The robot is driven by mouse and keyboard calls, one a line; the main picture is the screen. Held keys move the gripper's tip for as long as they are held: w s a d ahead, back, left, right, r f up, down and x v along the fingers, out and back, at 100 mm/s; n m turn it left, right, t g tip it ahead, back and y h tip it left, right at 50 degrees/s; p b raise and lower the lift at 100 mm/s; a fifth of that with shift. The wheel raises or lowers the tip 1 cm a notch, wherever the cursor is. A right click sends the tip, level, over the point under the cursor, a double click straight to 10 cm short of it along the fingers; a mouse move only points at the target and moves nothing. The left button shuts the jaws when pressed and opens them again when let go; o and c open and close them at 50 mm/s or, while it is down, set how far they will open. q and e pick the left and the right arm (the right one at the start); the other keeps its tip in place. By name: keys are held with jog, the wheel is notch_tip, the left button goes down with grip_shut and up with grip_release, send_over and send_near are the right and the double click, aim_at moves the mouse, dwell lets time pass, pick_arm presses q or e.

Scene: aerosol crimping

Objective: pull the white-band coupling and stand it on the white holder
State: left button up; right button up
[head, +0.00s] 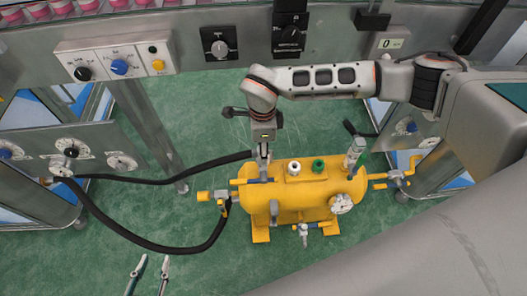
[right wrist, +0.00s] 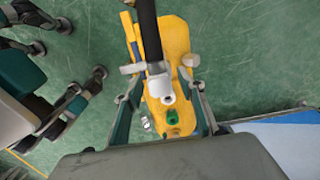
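The yellow tank (head: 300,192) stands on the green floor. On its top are a white ring-shaped holder (head: 294,168) and a green holder (head: 318,165). My right gripper (head: 263,160) points down over the tank's left end, left of the white holder. In the right wrist view my right gripper (right wrist: 161,67) has its fingers apart. A pale coupling (right wrist: 158,70) on a black hose lies between them, with gaps at both sides. The white holder (right wrist: 168,98) shows just below it, overlapping in view. My left gripper (head: 154,259) is open and empty at the bottom left.
Two black hoses (head: 150,181) run from the left panel to the tank's left end. A gauge (head: 341,203) and an upright fitting (head: 355,152) are on its right. Steel control panels (head: 116,58) border the back.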

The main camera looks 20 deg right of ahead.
pick_arm(q)
jog(key=shift+w+r, duration=0.1)
jog(key=shift+r, duration=0.1)
dwell(0.4)
jog(key=shift+w+r+p, duration=0.2)
jog(key=shift+r+p, duration=0.1)
jog(key=shift+r, duration=0.05)
pick_arm(e)
grip_shut()
pick_arm(q)
jog(key=shift+f, duration=0.1)
